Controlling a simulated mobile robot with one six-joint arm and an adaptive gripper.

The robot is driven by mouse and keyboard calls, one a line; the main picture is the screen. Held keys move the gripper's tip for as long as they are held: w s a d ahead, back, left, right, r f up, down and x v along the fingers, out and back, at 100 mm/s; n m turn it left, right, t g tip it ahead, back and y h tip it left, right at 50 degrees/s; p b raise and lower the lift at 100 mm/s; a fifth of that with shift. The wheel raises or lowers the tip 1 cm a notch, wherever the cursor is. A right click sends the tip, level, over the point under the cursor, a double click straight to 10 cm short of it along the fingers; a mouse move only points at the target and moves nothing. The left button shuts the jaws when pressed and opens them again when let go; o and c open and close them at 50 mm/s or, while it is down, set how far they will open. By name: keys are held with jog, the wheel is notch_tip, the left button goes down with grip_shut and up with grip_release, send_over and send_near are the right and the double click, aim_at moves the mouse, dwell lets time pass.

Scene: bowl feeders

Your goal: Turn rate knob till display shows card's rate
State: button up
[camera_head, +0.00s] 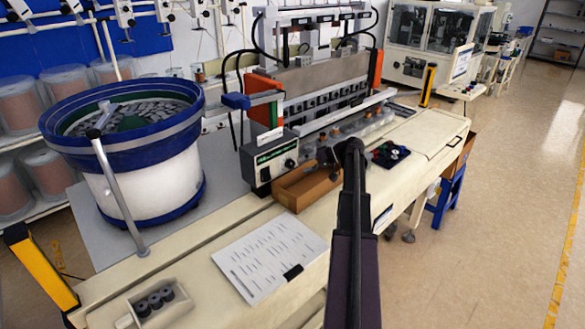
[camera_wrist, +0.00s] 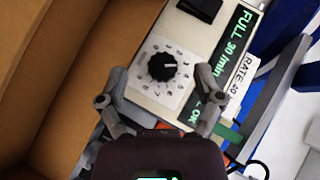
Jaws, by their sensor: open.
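The green-lit display (camera_wrist: 232,45) reads "FULL 30/min" and "OK". The white card (camera_wrist: 238,80) beside it reads "RATE 40". My gripper (camera_wrist: 160,76) is open, with one finger left and one right of the knob, and appears not to touch it. In the head view my gripper (camera_head: 337,153) is partly hidden by my arm.
An open cardboard box (camera_head: 305,190) lies close beside the controller, and its wall fills the wrist view's left side. A blue-rimmed bowl feeder (camera_head: 150,150) stands to the left. A printed sheet (camera_head: 268,255) and a small tray (camera_head: 150,305) lie in front.

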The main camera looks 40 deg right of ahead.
aim_at(292, 165)
jog(key=s+d+r+m+t+h+b, duration=0.1)
jog(key=s+d+r+m+t+h, duration=0.1)
jog(key=s+t, duration=0.4)
jog(key=s+d+m+h, duration=0.1)
jog(key=s+h, duration=0.1)
jog(key=shift+s+d+m, duration=0.15)
jog(key=shift+s+m, duration=0.2)
jog(key=shift+m, duration=0.05)
jog(key=shift+f, duration=0.1)
jog(key=b+x, duration=0.3)
jog(key=x, duration=1)
jog(key=shift+w, duration=0.45)
jog(key=shift+f, duration=0.1)
jog(key=c, duration=1.2)
